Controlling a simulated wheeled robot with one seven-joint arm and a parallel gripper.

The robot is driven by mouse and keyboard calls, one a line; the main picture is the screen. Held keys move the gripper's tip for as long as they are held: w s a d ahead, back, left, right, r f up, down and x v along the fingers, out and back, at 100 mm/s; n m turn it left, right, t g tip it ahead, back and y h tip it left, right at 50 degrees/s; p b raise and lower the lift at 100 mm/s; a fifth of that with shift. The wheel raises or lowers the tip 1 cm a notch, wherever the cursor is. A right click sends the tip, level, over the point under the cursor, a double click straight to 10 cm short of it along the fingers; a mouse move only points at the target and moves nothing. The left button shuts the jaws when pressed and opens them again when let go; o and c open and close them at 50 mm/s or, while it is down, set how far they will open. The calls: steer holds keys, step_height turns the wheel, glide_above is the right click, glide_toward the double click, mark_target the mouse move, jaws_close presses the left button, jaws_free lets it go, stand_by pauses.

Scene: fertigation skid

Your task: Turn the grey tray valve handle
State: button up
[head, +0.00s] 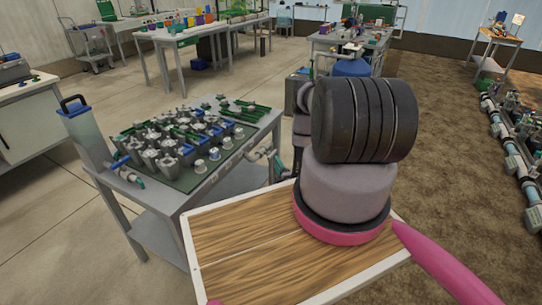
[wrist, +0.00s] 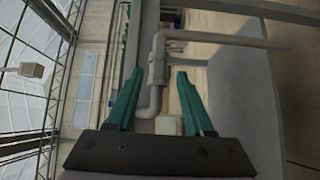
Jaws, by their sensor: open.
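In the wrist view, a grey bent pipe (wrist: 152,100) with a thicker grey fitting (wrist: 156,70) runs between the two teal fingers of my gripper (wrist: 155,76). The fingers are spread, with room on both sides of the pipe, and hold nothing. I cannot clearly make out a separate handle on the fitting. In the head view, the grey pipework (head: 259,154) sticks out from the right side of the grey table. My gripper (head: 279,168) shows there only as a small teal part beside the table, largely hidden by my arm.
The grey table (head: 232,163) carries a dark green tray (head: 190,182) of several grey pots. Pipework (head: 518,160) runs along the far right. Concrete floor on the left is open.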

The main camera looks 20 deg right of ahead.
mark_target(272, 153)
steer(key=w, duration=0.5)
steer(key=w+d, duration=0.1)
steer(key=w, duration=0.2)
steer(key=shift+w, duration=0.3)
jaws_close()
